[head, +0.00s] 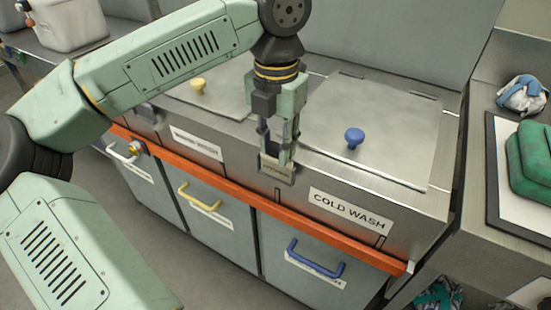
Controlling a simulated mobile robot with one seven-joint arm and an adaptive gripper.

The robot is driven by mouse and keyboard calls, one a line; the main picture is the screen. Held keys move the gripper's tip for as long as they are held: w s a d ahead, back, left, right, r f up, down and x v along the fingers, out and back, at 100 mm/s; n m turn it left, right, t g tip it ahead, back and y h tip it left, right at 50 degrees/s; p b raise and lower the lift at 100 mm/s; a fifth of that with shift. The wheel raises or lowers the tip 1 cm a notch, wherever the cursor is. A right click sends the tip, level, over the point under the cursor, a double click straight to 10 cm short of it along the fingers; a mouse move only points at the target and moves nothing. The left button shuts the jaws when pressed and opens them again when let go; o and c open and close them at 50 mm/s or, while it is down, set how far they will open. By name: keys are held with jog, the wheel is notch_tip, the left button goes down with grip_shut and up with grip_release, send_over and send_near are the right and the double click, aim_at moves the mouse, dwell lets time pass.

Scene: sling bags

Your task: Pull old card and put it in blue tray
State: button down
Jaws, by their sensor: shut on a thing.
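My gripper (278,148) points down at the front edge of the steel counter, between the two labels. It is shut on a small card (277,171). The card is at the front panel, and its lower part shows pale with a dark strip below the fingertips. The fingers hide its upper part. I cannot tell whether the card is still in a holder or clear of it. I see no blue tray in this view.
The steel counter (400,200) has a lid with a blue knob (354,137) and another with a yellow knob (198,86). A "COLD WASH" label (349,210) is right of the gripper. An orange rail (330,232) runs below. A green bundle (530,160) lies at right.

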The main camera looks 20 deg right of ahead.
jog(key=shift+f, duration=0.15)
jog(key=shift+w+r+p, duration=0.1)
jog(key=shift+r+p, duration=0.4)
jog(key=shift+r, duration=0.05)
jog(key=shift+r+p, duration=2)
jog(key=shift+r, duration=1.1)
jog(key=shift+r, duration=0.1)
notch_tip(320, 180, up, 4)
jog(key=p, duration=0.2)
jog(key=shift+p, duration=0.35)
jog(key=shift+f, duration=0.2)
